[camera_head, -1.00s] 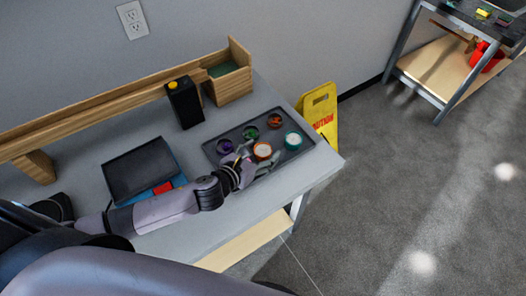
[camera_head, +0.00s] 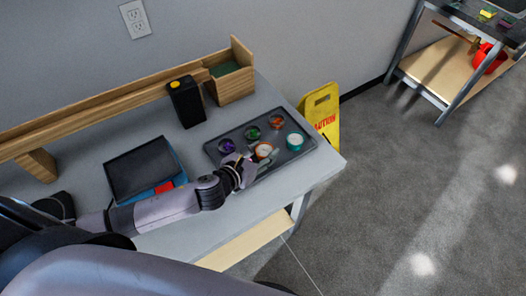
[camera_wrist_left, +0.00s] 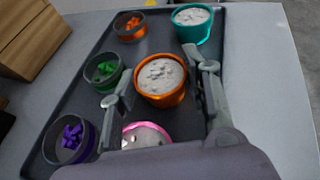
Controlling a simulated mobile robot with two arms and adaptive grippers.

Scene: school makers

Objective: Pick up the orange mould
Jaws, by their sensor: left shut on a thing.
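The orange mould (camera_wrist_left: 164,99) is a round orange cup with pale, grainy filling. It stands upright on the dark tray (camera_head: 215,158) and also shows in the head view (camera_head: 263,151). My left gripper (camera_wrist_left: 165,88) has one finger on each side of this cup and is shut on it. In the head view my left gripper (camera_head: 262,158) reaches over the tray's front edge. I cannot tell whether the cup is clear of the tray. My right gripper is not in view.
A teal mould (camera_wrist_left: 192,22) stands close by on the tray, and a pink one (camera_wrist_left: 147,133) is partly hidden by my gripper. Dark bowls hold orange (camera_wrist_left: 129,25), green (camera_wrist_left: 105,71) and purple (camera_wrist_left: 72,138) bits. A black carton (camera_head: 186,103) stands behind.

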